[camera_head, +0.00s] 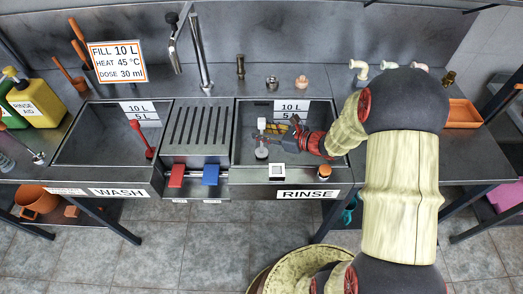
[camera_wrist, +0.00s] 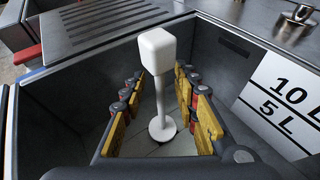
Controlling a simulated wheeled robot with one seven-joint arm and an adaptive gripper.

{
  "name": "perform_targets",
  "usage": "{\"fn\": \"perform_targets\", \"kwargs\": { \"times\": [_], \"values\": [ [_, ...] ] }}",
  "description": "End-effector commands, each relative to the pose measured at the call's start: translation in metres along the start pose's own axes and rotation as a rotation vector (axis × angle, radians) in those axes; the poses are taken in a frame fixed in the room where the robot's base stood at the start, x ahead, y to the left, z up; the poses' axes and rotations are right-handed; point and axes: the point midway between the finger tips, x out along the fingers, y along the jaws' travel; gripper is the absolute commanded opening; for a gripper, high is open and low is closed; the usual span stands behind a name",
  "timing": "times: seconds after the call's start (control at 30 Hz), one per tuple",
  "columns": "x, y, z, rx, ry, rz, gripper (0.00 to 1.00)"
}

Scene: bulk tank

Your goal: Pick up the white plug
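The white plug (camera_head: 262,124) stands upright in the rinse basin (camera_head: 244,112). In the wrist view the white plug (camera_wrist: 158,50) has a cube-shaped top, a thin stem and a round foot on the basin floor. My gripper (camera_head: 268,134) reaches into the basin from the right. In the wrist view my gripper (camera_wrist: 160,85) is open, with one yellow-padded finger on each side of the stem. Gaps show between the fingers and the stem, so I see no grip. The foot shows between the fingers.
Basin walls stand close around my gripper. A white square block (camera_head: 277,173) and an orange-topped item (camera_head: 324,173) sit on the front rim. A tall faucet (camera_head: 201,55) rises behind. The slotted drainboard (camera_head: 203,128) and wash basin (camera_head: 92,128) are to the left.

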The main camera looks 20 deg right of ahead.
Motion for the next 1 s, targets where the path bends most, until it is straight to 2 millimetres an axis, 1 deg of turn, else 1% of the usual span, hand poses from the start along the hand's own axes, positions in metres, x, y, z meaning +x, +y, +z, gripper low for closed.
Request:
{"fn": "perform_targets", "kwargs": {
  "times": [0.03,0.1,0.3,0.83,1.0],
  "values": [
    [0.0042,0.0005,-0.0006,-0.001,-0.001,0.001,0.3],
    [0.0062,0.0002,0.0003,-0.001,-0.001,0.001,0.3],
    [0.0058,0.0,0.001,-0.001,-0.001,0.0,0.3],
    [0.0055,0.0,0.0008,-0.001,0.0,0.0,0.0],
    [0.0055,-0.0001,0.0009,-0.002,0.0,0.0,0.0]
  ]
}}
